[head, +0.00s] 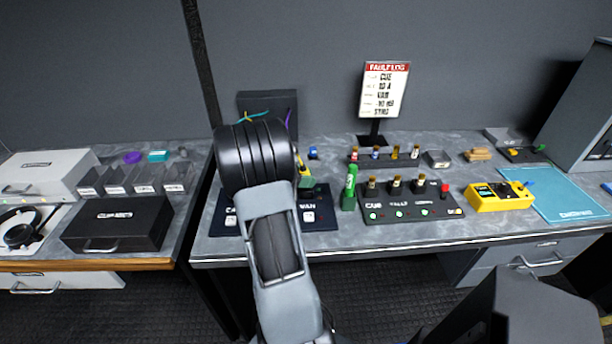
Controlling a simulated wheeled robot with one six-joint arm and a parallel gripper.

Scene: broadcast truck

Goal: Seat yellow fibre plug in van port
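My arm fills the middle of the head view, and its thick black joint hides my gripper and much of the bench behind it. A dark blue panel (321,214) lies on the bench, partly behind my arm.
A green cylinder (349,187) stands right of the panel, beside a dark control box (410,206) with several knobs. A yellow meter (498,196) and a teal mat (568,197) lie further right. A fault-log sign (384,92) stands behind. A black case (118,223) sits on the left bench.

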